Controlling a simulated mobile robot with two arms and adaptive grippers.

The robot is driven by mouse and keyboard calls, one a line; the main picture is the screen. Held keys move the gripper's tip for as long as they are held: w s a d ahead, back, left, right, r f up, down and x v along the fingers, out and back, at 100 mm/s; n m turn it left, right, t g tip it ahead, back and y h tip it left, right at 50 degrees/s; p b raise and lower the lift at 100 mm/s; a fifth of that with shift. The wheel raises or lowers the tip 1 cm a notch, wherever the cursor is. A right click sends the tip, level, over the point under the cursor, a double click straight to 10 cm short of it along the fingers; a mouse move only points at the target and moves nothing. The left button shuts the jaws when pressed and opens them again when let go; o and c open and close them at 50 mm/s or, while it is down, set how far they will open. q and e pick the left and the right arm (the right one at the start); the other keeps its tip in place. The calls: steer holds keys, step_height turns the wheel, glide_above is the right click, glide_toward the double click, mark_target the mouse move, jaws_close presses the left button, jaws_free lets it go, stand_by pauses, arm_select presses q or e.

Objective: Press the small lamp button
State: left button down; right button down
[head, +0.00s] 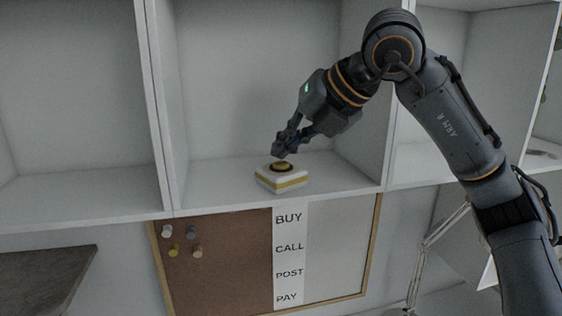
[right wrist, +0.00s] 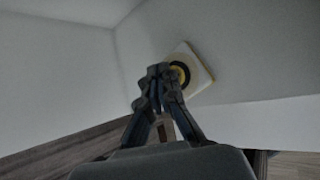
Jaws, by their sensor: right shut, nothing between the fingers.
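The lamp button (head: 281,178) is a small white box with a yellow band and a dark-rimmed yellow top. It sits on the middle shelf near the front edge. My right gripper (head: 279,154) is shut and empty, with its fingertips just above the button's top in the head view. I cannot tell whether they touch it. In the right wrist view the fingertips (right wrist: 159,70) overlap the left side of the button's round top, and the white box (right wrist: 198,73) shows beyond them. My left gripper is not in view.
White shelf walls (head: 160,100) stand left and right of the middle compartment, which is otherwise empty. A framed board (head: 240,255) with several pegs and a word list hangs below. A lamp's thin arm (head: 440,230) stands at lower right. A brown surface (head: 45,280) is at lower left.

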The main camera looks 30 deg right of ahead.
mark_target(286, 164)
steer(key=shift+f, duration=0.1)
stand_by(0.4)
steer(key=shift+f+b, duration=0.35)
steer(key=shift+b, duration=0.1)
steer(key=shift+r, duration=0.1)
steer(key=shift+r+p, duration=0.35)
steer(key=shift+p, duration=0.05)
step_height(286, 164, up, 6)
steer(key=p, duration=0.5)
steer(key=shift+r, duration=0.1)
stand_by(0.4)
